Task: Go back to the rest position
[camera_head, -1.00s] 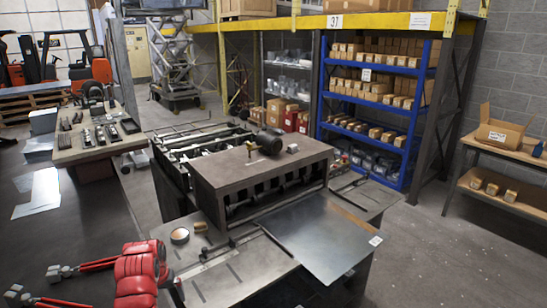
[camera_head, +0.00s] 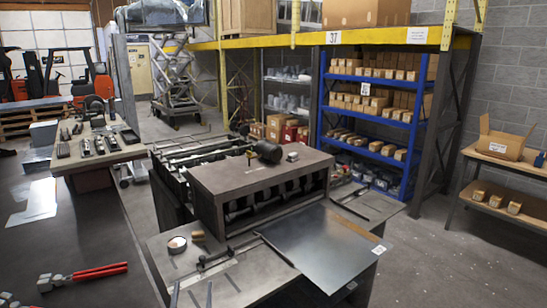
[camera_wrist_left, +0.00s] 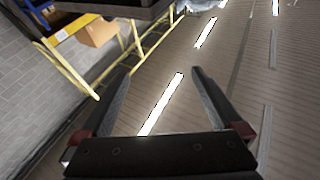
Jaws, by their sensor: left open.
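My left gripper (camera_head: 192,292) shows only as two thin dark fingertips at the bottom edge of the head view, in front of the forming machine. In the left wrist view the left gripper (camera_wrist_left: 160,72) is open, its two dark fingers spread apart with nothing between them. Past the fingers I see the ceiling with bright light strips, so the gripper points upward. The rest of the left arm is hidden below the head view. My right gripper is not in view.
The forming machine (camera_head: 255,179) carries a flat metal sheet (camera_head: 318,245) on its front. A dark table (camera_head: 95,235) at left holds a red-handled tool (camera_head: 95,272). Blue shelves (camera_head: 372,110) with boxes stand behind. A side table (camera_head: 508,170) stands right. Floor at lower right is clear.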

